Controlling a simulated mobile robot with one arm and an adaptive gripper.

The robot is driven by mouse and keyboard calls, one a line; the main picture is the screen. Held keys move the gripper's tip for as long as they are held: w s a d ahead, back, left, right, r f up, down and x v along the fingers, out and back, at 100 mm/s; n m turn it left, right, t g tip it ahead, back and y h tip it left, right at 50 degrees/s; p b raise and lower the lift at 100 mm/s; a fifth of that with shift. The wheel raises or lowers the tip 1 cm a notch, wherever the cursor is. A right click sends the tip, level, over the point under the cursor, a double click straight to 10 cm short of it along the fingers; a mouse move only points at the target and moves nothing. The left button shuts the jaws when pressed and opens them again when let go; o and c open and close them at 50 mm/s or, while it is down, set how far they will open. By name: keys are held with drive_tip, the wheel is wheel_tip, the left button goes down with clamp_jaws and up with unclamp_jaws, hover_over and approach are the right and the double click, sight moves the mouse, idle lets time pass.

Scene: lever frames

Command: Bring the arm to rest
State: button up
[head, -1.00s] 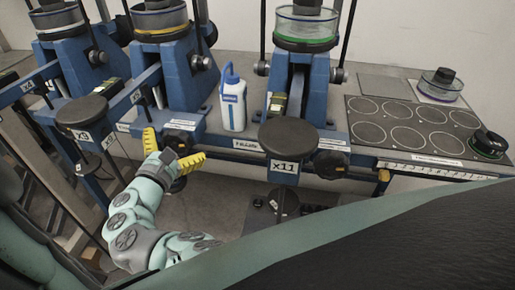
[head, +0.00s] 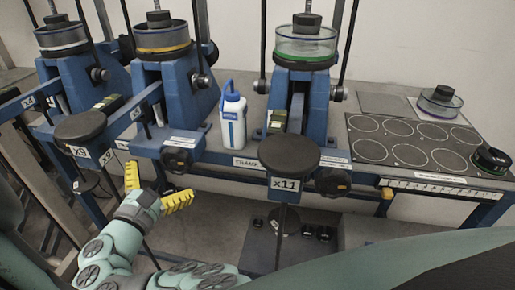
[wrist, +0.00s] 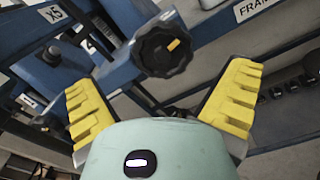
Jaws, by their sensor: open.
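My gripper (head: 154,190) has yellow ridged fingers and stands in front of the blue lever frames, low at the left of the head view. In the wrist view my gripper (wrist: 165,98) has its two fingers spread wide apart with nothing between them. A black knob with a yellow mark (wrist: 163,50) is beyond the fingers, apart from them. My arm (head: 112,248) is bent and comes up from the bottom of the head view.
Blue lever frames (head: 178,100) carry glass dishes. Round dark lever ends, one tagged x11 (head: 288,155), stick out towards me. A white and blue bottle (head: 233,120) stands on the bench. A plate with marked circles (head: 412,140) lies at right. Open floor shows below the bench.

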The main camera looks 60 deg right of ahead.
drive_tip(key=shift+s+f, duration=0.25)
drive_tip(key=shift+f, duration=0.05)
